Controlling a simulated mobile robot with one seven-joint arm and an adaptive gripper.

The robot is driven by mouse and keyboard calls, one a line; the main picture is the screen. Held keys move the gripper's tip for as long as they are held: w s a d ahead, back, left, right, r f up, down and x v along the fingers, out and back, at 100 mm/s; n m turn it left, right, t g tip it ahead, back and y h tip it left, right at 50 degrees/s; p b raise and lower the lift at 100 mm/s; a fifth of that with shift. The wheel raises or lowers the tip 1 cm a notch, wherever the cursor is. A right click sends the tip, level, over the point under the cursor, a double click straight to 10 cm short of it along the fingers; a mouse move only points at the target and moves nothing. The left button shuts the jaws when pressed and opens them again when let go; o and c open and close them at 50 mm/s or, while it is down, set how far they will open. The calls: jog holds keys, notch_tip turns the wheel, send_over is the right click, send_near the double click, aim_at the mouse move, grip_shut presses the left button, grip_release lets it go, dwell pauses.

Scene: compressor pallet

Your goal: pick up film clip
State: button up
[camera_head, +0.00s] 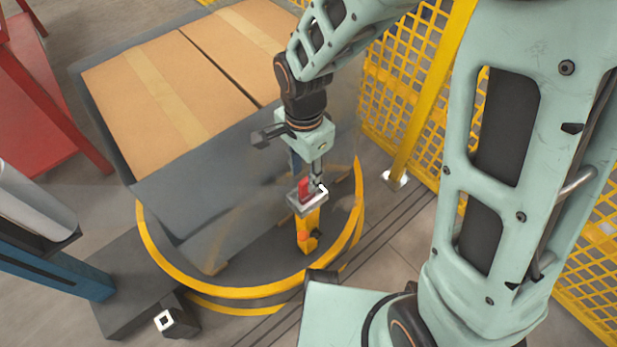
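A small red piece (304,187), which looks like the film clip, stands on a small grey plate (309,207) on top of a short yellow post (305,233). My gripper (317,186) points down from the arm right beside the red piece, on its right side in the picture. The fingers are small and partly overlap the piece and plate. I cannot tell whether they touch the piece or how far apart they are.
Brown cartons (160,88) wrapped in greyish film stand on a round turntable with a yellow rim (232,292). Yellow mesh fencing (412,75) is behind and to the right. A red frame (45,95) and a blue machine part (60,277) are at left.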

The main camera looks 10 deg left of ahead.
aim_at(307, 182)
jog(key=f, duration=0.1)
jog(key=f+b, duration=0.1)
jog(key=f, duration=0.3)
jog(key=shift+w+d+b, duration=0.15)
jog(key=shift+w+b, duration=0.15)
jog(key=shift+w, duration=0.1)
jog(key=shift+r, duration=0.1)
jog(key=shift+c, duration=0.5)
grip_shut()
